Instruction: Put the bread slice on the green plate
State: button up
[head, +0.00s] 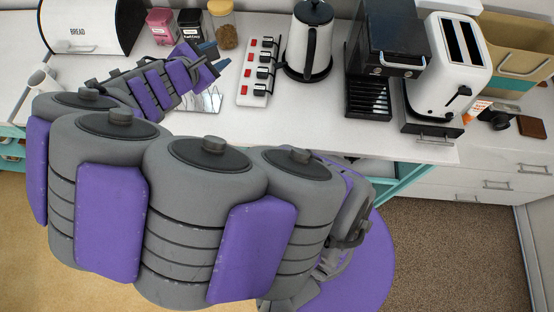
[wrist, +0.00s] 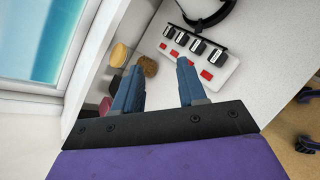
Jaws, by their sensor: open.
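My gripper (wrist: 159,66) is open, with its two blue fingers apart and nothing between them in the wrist view. In the head view my gripper (head: 207,54) is over the back of the white counter, near the canisters and partly hidden by my own arm. I see no bread slice and no green plate in either view. My arm covers much of the counter's left and front.
A bread bin (head: 85,25) stands at the back left, beside a pink canister (head: 161,27) and a cork-lidded jar (head: 223,27). A switched power strip (head: 259,73), a kettle (head: 308,42), a coffee machine (head: 384,50) and a toaster (head: 450,65) stand rightward.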

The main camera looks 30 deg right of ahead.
jog(key=s+d+m+g+y, duration=0.2)
jog(key=s+d+m+g, duration=0.15)
jog(key=s+m, duration=0.35)
jog(key=s+d+m+g+y, duration=0.25)
jog(key=s+d+m, duration=0.2)
jog(key=s, duration=0.55)
jog(key=s+a+m+g+y, duration=0.1)
jog(key=s+a+m+y, duration=0.1)
jog(key=s, duration=0.5)
jog(key=s+a+f+m+g+y, duration=0.1)
jog(key=s+a+m+y, duration=0.2)
jog(key=s+a, duration=0.4)
jog(key=shift+s+m+g+y, duration=0.15)
jog(key=shift+m+g+y, duration=0.25)
jog(key=shift+y, duration=0.25)
jog(key=shift+d, duration=0.15)
